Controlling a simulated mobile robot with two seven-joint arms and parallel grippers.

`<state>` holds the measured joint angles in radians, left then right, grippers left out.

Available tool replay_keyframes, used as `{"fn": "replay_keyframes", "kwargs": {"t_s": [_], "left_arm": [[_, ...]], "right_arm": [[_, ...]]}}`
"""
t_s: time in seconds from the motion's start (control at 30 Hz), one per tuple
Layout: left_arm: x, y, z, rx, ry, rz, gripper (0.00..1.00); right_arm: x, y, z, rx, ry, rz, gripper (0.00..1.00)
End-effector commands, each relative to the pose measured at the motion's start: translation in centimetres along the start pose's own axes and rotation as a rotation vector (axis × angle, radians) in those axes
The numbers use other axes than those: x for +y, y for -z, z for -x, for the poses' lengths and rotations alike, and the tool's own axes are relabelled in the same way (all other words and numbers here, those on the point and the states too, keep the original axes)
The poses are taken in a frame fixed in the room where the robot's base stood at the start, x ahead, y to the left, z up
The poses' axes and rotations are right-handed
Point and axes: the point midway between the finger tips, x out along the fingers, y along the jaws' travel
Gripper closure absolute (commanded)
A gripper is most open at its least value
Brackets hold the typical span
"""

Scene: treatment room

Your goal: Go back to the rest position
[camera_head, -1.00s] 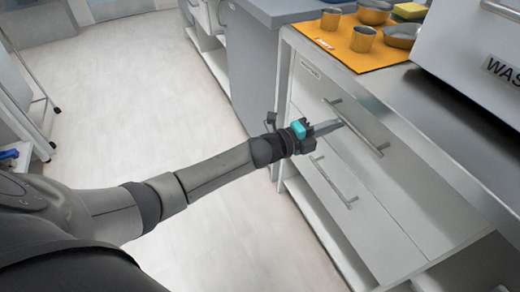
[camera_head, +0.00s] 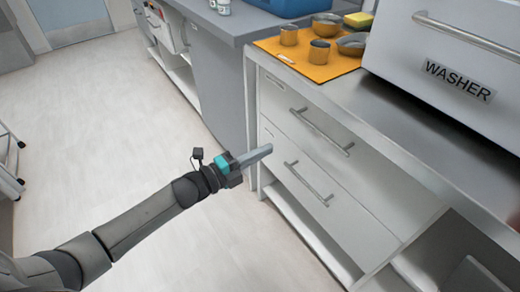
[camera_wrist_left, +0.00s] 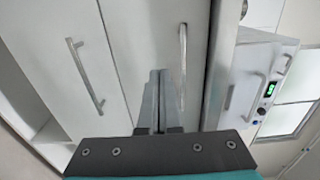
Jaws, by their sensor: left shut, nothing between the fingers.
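My left gripper (camera_head: 262,152) is shut and empty, with its arm reaching in from the lower left of the head view. It is in front of the white drawer cabinet, left of the upper drawer handle (camera_head: 320,132) and above the lower drawer handle (camera_head: 308,184) in the picture. In the left wrist view its two fingers (camera_wrist_left: 158,80) lie together and point toward the drawer fronts. A handle (camera_wrist_left: 183,62) shows just right of the fingertips, and I see no contact with it. Both drawers look shut. My right gripper is not in view.
A box labelled WASHER (camera_head: 440,50) stands at the right. A grey cabinet (camera_head: 215,85) stands behind.

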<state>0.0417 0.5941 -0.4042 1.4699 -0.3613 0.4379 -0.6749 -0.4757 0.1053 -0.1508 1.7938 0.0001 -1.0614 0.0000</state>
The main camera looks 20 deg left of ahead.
Motion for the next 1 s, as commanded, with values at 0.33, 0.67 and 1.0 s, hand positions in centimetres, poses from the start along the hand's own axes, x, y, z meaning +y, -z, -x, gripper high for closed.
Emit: {"fn": "replay_keyframes", "kwargs": {"t_s": [0.33,0.67,1.0], "left_arm": [[0.3,-0.2,0.8,-0.011,-0.008,0.015,1.00],[11.8,-3.4,6.7,-0.387,-0.248,0.497,1.00],[27.3,3.9,22.7,-0.990,-0.566,1.142,1.00]], "right_arm": [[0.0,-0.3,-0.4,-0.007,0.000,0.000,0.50],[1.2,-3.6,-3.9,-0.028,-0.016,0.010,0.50],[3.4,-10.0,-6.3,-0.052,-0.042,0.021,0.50]]}}
